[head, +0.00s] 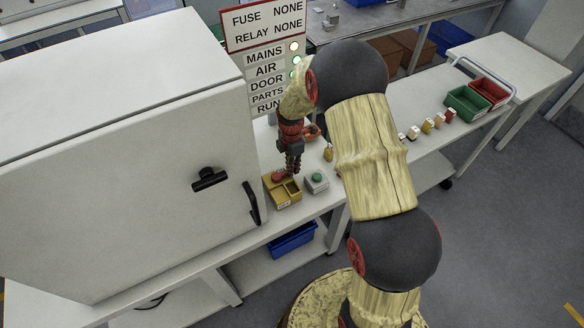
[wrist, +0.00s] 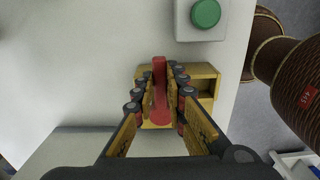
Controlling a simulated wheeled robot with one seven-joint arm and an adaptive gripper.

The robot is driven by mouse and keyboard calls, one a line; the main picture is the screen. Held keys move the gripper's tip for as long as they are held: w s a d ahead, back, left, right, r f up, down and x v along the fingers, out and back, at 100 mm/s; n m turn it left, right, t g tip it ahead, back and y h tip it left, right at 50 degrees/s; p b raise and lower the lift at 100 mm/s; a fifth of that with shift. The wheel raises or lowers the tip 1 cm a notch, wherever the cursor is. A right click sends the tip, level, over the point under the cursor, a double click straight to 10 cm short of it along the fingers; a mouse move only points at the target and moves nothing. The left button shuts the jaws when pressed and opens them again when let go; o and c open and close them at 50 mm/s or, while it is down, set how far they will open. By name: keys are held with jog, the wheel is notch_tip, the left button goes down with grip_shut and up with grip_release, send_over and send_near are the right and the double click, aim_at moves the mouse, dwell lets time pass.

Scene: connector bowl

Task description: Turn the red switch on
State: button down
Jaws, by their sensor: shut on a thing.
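The red switch is a red lever (wrist: 159,70) on a yellow box (wrist: 205,76). In the head view the red switch (head: 278,177) shows on the left part of the yellow box (head: 284,196), partly hidden by my gripper. My gripper (head: 291,170) comes down onto the switch from above. In the wrist view the fingers of my gripper (wrist: 161,82) lie on both sides of the lever and are shut on it. The lever's upper end sticks out beyond the fingertips. The fingers hide part of the box.
A grey box with a green button (head: 317,177) stands close to the right of the yellow box. A large white cabinet (head: 120,170) with dark handles rises at the left. A sign board (head: 264,50) with lit lamps stands behind. Several small parts and two bins (head: 467,103) lie farther right.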

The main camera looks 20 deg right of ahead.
jog(key=shift+w, duration=0.1)
dwell(0.4)
jog(key=c, duration=1.8)
grip_release()
notch_tip(320, 180, up, 12)
